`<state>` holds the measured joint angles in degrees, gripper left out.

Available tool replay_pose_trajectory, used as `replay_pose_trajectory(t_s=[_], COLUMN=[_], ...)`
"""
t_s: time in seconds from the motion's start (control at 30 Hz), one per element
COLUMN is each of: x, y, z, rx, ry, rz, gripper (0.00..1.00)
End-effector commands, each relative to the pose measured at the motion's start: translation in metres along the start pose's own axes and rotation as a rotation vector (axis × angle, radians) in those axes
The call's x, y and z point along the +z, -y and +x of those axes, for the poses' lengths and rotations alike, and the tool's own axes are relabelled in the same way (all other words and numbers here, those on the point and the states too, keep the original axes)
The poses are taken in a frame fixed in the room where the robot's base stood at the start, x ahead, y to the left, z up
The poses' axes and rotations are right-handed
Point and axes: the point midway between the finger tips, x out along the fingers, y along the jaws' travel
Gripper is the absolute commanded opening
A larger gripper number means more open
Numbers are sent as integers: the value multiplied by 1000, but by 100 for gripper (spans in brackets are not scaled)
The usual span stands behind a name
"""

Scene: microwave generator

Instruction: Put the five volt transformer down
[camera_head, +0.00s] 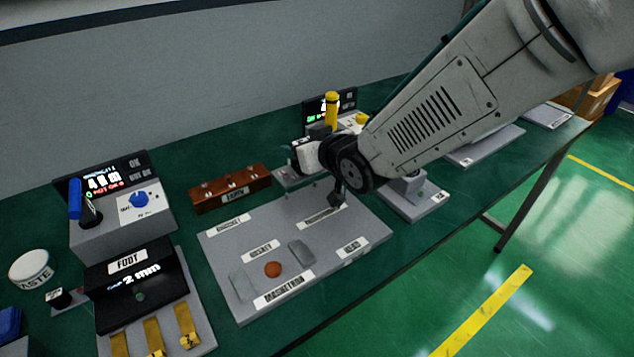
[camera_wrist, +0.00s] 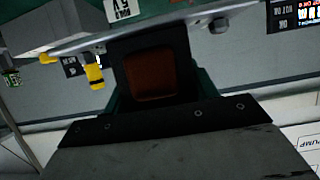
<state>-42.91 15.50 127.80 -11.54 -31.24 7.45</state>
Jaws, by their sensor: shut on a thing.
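My gripper (camera_head: 337,192) hangs at the end of my arm above the back right of the grey labelled board (camera_head: 222,262). In the wrist view, a dark block with a brown face (camera_wrist: 150,76) sits against the gripper; I take it to be the five volt transformer, held shut. The jaws around it are too dark to make out. My wrist hides most of it in the head view. A pale block with a 5V label (camera_wrist: 122,9) shows at the top of the wrist view.
The board holds an orange disc (camera_head: 273,269) and a grey block (camera_head: 301,253). A brown-red rack (camera_head: 230,189) stands behind it. The FOOT stand (camera_head: 135,285) and a lever station with a display (camera_head: 118,208) stand left. A yellow-handled lever (camera_head: 331,110) rises behind my wrist.

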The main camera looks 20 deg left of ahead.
Motion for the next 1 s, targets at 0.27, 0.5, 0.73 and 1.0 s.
replay_pose_trajectory(t_s=[0.27, 0.5, 0.73, 1.0], x=[36, 53, 77, 90], y=[4, 5, 3, 2], z=[17, 24, 33, 39], rx=[-6, -6, -4, -2], ry=[1, -2, 0, -4], rz=[-1, -3, -1, -1], gripper=[0, 0, 0, 0])
